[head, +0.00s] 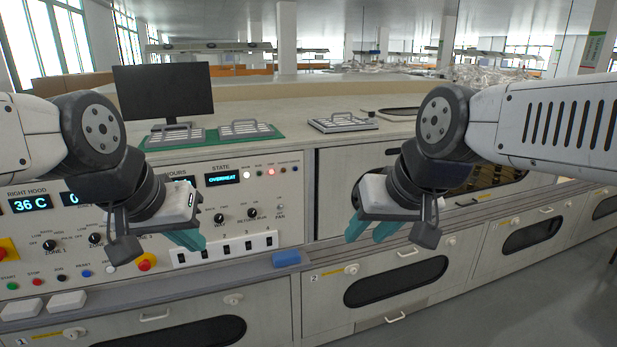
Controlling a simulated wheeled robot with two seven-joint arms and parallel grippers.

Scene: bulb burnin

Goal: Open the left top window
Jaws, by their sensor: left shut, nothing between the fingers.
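A wide framed upper window (345,165) with dark glass is set in the front of the bench, right of the control panel. It looks closed, and my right arm hides its middle. I cannot tell whether it is the left top window. My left gripper (188,240) has teal fingers, is shut and empty, and hangs in front of the control panel (285,215). My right gripper (371,230) has its teal fingers apart with nothing between them. It hangs in front of the bench, near the lower left of the upper window.
Lower doors with dark oval windows (395,282) and pale handles (396,317) line the bench below. A blue block (286,258) lies on the ledge. A monitor (163,92) and metal racks (342,123) stand on the worktop. Grey floor (520,300) is clear at lower right.

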